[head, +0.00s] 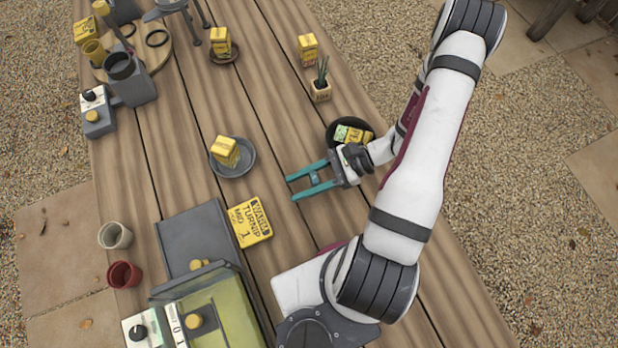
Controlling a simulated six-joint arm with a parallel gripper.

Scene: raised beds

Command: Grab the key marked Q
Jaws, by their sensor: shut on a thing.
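My gripper (291,189) is low over the middle of the wooden table, with its two teal fingers pointing left. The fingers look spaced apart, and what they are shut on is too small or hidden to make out. I cannot make out a key marked Q anywhere in the head view. A yellow block (226,150) stands in a grey saucer (247,168) left of the fingertips. A flat yellow card (250,222) reading "WARM TURNIP MIN 1" lies below and left of them.
A dark bowl (333,128) with small packets sits close behind my gripper.

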